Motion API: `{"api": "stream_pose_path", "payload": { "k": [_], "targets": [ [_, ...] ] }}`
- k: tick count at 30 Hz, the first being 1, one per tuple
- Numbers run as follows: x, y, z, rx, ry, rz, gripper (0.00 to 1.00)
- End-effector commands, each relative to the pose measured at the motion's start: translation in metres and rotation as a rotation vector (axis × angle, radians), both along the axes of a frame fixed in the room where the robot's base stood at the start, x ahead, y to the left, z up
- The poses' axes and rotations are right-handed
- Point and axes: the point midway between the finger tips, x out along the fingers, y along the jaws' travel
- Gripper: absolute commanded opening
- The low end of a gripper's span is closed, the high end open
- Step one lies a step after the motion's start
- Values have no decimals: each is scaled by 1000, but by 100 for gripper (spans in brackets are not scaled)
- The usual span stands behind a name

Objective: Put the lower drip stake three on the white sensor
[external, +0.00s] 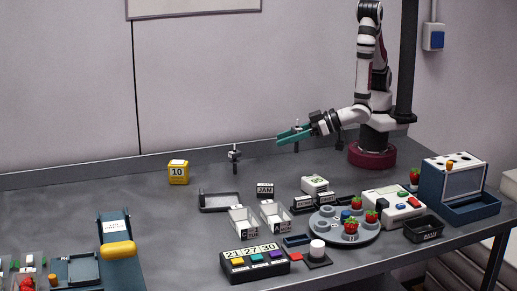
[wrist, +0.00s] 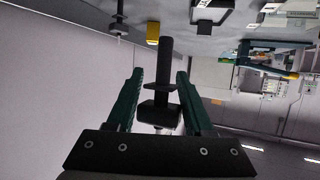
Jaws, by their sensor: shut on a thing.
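My gripper (external: 288,137) is raised above the back of the table, its green fingers pointing left. In the wrist view my gripper (wrist: 160,74) is shut on a dark drip stake (wrist: 163,68), which sits between the fingers; no number on it is readable. Another dark stake (external: 235,155) stands to the left at the back of the table, and it also shows in the wrist view (wrist: 118,18). A white box with a green face (external: 315,183) sits on the table below and right of my gripper; I cannot tell for sure that it is the white sensor.
A yellow block marked 10 (external: 178,173) stands left. A dark tray (external: 219,208), white baskets (external: 244,220), a round grey plate (external: 330,240) with strawberries and a button panel (external: 255,263) fill the front. The table's back left is mostly clear.

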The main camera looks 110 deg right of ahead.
Motion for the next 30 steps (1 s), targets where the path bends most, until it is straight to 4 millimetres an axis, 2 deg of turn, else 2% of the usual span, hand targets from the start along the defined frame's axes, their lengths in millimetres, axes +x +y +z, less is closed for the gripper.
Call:
{"api": "stream_pose_path", "payload": {
  "k": [1, 3, 5, 7, 15, 17, 28, 29, 30],
  "targets": [
    [-11, 15, 3, 3, -1, 15, 0],
    [-27, 30, 6, 7, 2, 19, 0],
    [-37, 37, 7, 8, 6, 21, 0],
    [-43, 41, -3, 4, 12, 19, 0],
    [-44, 41, -59, 3, 13, 17, 0],
    [-44, 41, -67, 5, 11, 17, 0],
    [-44, 41, -75, 9, 9, 17, 0],
    [-44, 41, -75, 10, 9, 16, 54],
    [-44, 41, -75, 10, 9, 16, 61]
  ]
}}
